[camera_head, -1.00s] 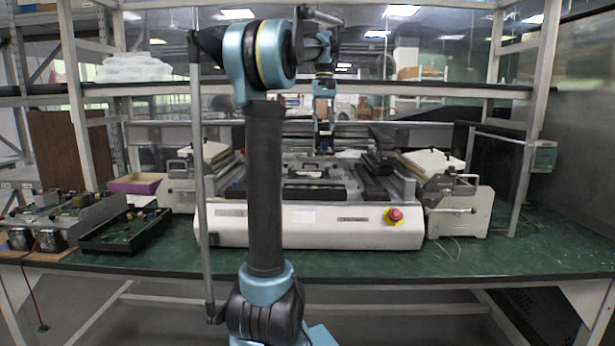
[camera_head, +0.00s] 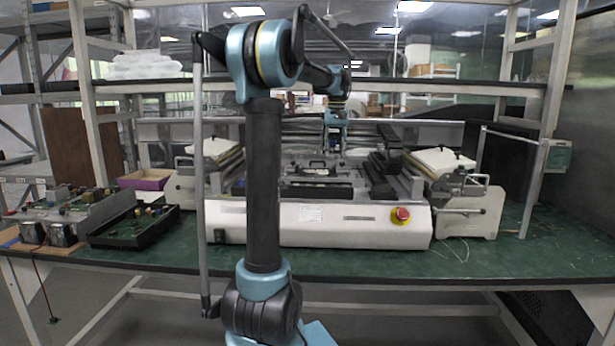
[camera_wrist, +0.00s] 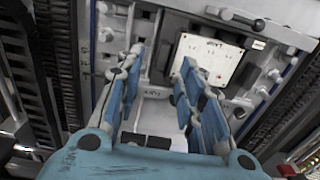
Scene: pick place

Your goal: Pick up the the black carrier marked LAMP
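In the wrist view a pale panel (camera_wrist: 208,60) with small dark lettering that looks like LAMP lies beyond my right finger. A dark border shows around it; I cannot tell if this is the carrier itself. In the head view a black piece with a handle (camera_head: 317,170) lies on top of the white machine (camera_head: 320,224); its marking is unreadable there. My gripper (camera_wrist: 161,60) is open and empty, with blue-padded fingers apart over the machine. The right finger partly covers the panel's near left side. The gripper is small in the head view (camera_head: 335,142).
A red stop button (camera_head: 401,215) is on the machine's front. Side units with pale tops (camera_head: 443,160) flank it. A black tray of electronics (camera_head: 134,228) and a purple bin (camera_head: 145,180) stand left. Shelf posts and a shelf edge (camera_head: 400,86) frame the bench (camera_head: 500,262).

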